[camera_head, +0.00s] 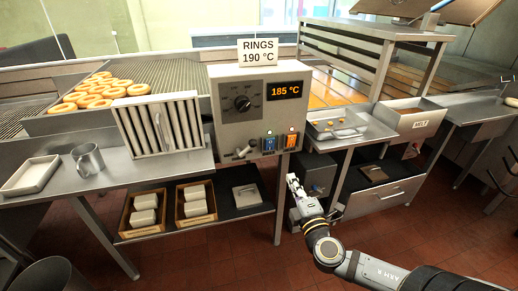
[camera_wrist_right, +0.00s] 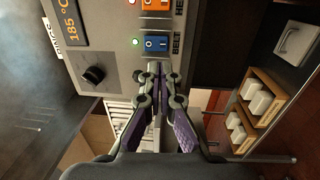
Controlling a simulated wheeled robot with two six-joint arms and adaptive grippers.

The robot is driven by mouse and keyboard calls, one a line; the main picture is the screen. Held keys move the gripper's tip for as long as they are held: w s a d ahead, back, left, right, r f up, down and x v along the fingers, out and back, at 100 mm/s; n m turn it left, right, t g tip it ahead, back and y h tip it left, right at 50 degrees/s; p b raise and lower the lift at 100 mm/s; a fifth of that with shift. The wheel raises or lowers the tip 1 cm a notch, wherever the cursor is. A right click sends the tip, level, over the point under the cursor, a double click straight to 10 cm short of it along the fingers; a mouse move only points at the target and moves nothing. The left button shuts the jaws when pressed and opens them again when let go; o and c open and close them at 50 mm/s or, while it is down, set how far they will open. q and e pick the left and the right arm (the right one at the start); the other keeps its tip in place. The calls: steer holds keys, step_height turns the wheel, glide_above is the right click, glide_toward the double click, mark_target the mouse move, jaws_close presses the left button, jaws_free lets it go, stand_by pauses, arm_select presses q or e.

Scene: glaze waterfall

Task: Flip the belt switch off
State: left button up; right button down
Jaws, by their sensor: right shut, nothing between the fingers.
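A grey control box (camera_head: 232,125) carries two rocker switches side by side: a blue one (camera_head: 269,143) and an orange one (camera_head: 291,141). In the right wrist view the blue switch (camera_wrist_right: 156,44) lies just beyond my fingertips, and the orange switch (camera_wrist_right: 155,5) is at the top edge. A green lamp (camera_wrist_right: 134,42) is lit beside the blue switch. My right gripper (camera_head: 292,180) is shut and empty, below and in front of the switches, apart from them. My left gripper is not in view.
The box also has a black dial (camera_head: 243,103), a lever (camera_head: 240,152) and a 185 °C display (camera_head: 286,92). A slatted rack (camera_head: 158,125) stands to its left. A shallow tray (camera_head: 336,124) and the MELT bin (camera_head: 410,116) are to the right.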

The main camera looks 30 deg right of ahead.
steer(key=shift+a+r, duration=0.6)
steer(key=shift+r, duration=0.2)
glide_toward(271, 142)
steer(key=p+x, duration=0.1)
steer(key=x, duration=0.5)
steer(key=shift+w+d, duration=0.1)
steer(key=shift+d, duration=0.05)
steer(key=shift+w+f+t+y, duration=0.1)
steer(key=shift+w+t+y, duration=0.2)
